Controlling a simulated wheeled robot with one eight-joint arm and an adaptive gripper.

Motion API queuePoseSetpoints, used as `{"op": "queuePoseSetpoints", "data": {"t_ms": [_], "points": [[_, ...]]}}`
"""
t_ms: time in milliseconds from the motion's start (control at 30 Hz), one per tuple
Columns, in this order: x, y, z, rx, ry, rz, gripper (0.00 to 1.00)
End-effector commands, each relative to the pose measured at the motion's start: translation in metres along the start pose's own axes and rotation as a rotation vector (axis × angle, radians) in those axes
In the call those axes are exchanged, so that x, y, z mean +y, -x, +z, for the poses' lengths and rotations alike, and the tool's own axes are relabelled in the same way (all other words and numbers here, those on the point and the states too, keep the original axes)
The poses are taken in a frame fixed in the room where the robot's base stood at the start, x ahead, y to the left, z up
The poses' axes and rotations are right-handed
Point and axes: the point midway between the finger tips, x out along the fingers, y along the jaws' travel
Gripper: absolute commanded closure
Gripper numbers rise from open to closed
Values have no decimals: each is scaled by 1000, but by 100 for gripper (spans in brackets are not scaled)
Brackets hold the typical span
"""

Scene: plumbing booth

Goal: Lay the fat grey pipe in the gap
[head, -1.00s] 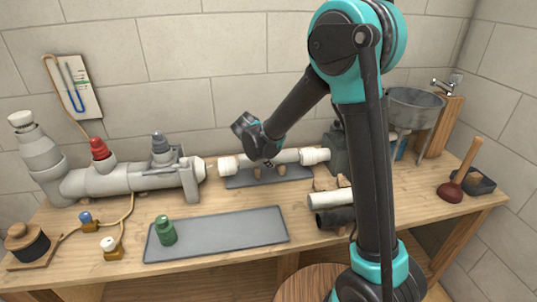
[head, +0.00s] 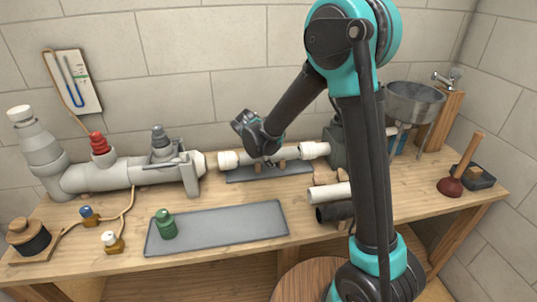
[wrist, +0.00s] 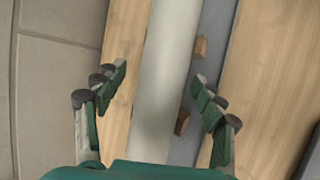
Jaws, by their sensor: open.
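A thick pale grey pipe (head: 290,153) lies in line between two white collars, the left collar (head: 228,160) and the right collar (head: 315,150), above a dark grey mat (head: 240,175). Small wooden blocks (head: 282,165) are under or beside it. My gripper (head: 268,160) is over the pipe's middle. In the wrist view the pipe (wrist: 165,75) runs between my two open fingers (wrist: 160,95), with a visible space on each side. The gripper hides part of the pipe in the head view, so I cannot tell how its ends meet the collars.
A grey pipe assembly with a red cap (head: 99,142) stands left. A grey tray (head: 230,225) with a green bottle (head: 165,224) lies in front. A white pipe (head: 328,195) and a black pipe (head: 335,212) lie right, partly behind my arm. A plunger (head: 452,186) stands far right.

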Motion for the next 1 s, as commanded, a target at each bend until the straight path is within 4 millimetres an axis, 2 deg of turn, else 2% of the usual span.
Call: {"op": "queuePoseSetpoints", "data": {"t_ms": [167, 267, 700, 833, 1000], "points": [[0, 3, 0, 0, 0, 0, 31], [0, 13, 0, 1, 1, 0, 31], [-1, 94, 0, 1, 1, 1, 31], [0, 110, 0, 0, 2, 0, 31], [0, 119, 0, 0, 0, 0, 31]]}}
